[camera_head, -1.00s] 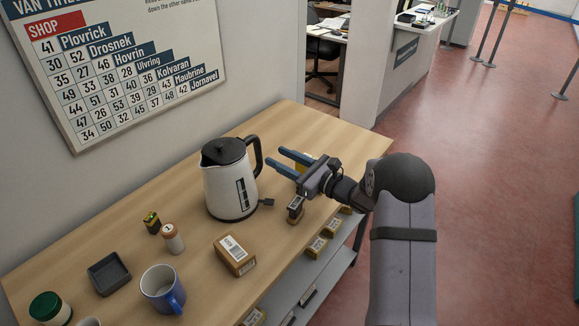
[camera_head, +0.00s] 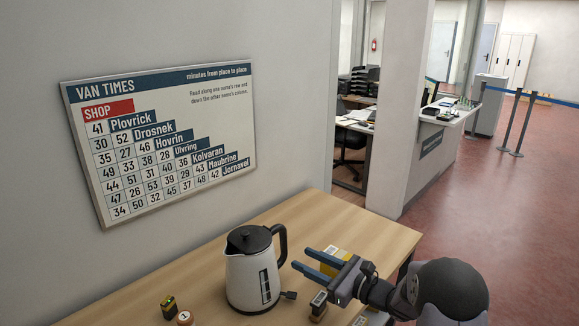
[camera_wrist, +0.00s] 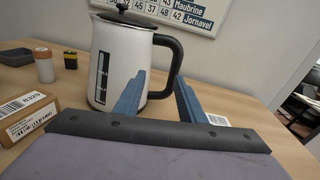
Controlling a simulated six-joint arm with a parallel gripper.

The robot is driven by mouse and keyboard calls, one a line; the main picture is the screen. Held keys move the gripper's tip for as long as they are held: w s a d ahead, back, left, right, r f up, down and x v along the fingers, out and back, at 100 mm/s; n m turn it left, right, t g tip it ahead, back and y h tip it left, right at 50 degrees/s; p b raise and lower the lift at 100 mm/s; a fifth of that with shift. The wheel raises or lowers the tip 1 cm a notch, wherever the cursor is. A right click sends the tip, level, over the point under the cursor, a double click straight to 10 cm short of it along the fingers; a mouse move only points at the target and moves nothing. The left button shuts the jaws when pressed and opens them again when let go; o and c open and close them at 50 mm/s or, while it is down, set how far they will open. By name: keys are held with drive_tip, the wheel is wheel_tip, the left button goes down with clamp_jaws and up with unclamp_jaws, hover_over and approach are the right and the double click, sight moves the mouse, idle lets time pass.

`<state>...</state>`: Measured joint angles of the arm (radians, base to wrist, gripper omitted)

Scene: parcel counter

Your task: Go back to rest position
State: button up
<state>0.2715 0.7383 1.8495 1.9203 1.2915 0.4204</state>
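My gripper (camera_head: 302,261) is open, with its two blue fingers apart and nothing held between them. It is above the counter, to the right of the white kettle (camera_head: 250,280), with its fingers pointing towards the kettle. In the wrist view, the fingers (camera_wrist: 160,78) appear in front of the kettle (camera_wrist: 115,60) and its black handle; whether they touch it I cannot tell, but the head view shows a gap.
A times board (camera_head: 165,140) hangs on the wall. Open floor lies right.

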drive_tip(key=s+a+f+n+g+h, duration=0.1)
drive_tip(key=s+a+f+n+g, duration=0.1)
drive_tip(key=s, duration=0.5)
drive_tip(key=s+a+f+n+g+h, duration=0.1)
drive_tip(key=s+n+g, duration=0.4)
drive_tip(key=s, duration=0.3)
drive_tip(key=s+a+f+n+g+h+p, duration=0.1)
drive_tip(key=s+a+f+n+g, duration=0.1)
drive_tip(key=s+n, duration=0.3)
drive_tip(key=shift+s+a+f+n+g+h, duration=0.2)
drive_tip(key=shift+s+g, duration=0.2)
drive_tip(key=shift+s, duration=0.2)
drive_tip(key=shift+s+a+f+n+g+h, duration=0.1)
drive_tip(key=shift+s+g+h, duration=0.1)
drive_tip(key=shift+s+g, duration=0.3)
drive_tip(key=s+d+f+n+h, duration=0.2)
drive_tip(key=s+d+n+h, duration=0.7)
drive_tip(key=s+d+n, duration=0.3)
drive_tip(key=shift+d+f+p, duration=0.2)
drive_tip(key=shift+d+p, duration=0.15)
drive_tip(key=shift+d, duration=0.4)
